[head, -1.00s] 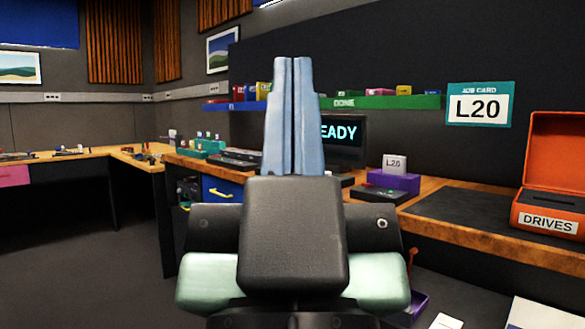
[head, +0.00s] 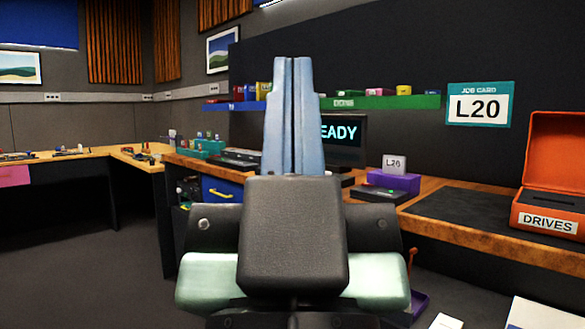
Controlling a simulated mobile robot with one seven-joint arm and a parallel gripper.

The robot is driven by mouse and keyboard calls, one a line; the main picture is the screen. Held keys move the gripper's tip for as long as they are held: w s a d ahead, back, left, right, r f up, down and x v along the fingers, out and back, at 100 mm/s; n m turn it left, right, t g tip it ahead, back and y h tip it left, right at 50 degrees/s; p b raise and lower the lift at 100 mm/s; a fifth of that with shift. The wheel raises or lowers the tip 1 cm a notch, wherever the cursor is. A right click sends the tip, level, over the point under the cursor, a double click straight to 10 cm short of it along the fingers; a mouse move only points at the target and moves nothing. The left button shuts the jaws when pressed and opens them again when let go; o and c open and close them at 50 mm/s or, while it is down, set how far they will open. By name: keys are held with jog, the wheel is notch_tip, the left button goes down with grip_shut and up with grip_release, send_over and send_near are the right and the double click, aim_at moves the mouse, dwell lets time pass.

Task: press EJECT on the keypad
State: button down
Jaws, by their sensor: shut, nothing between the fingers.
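My gripper (head: 292,62) is in the middle of the head view, its two pale blue fingers pointing up and pressed together with nothing between them. It covers part of the bench and of the monitor (head: 346,153), whose screen shows "EADY" with the first part hidden. No key marked EJECT can be read in this view. A dark, flat device (head: 379,195) lies on the bench in front of a purple stand, right of my gripper; I cannot tell whether it is the keypad.
A purple stand (head: 394,182) holds a card marked L20 (head: 394,164). An open orange DRIVES box (head: 546,211) stands at the right on a dark mat (head: 455,212). A green DONE shelf (head: 400,103) and an L20 job card (head: 480,105) are on the back wall. Open floor (head: 75,260) lies left.

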jog(key=shift+r, duration=0.1)
notch_tip(320, 180, up, 38)
jog(key=p, duration=3.8)
jog(key=shift+w, duration=0.1)
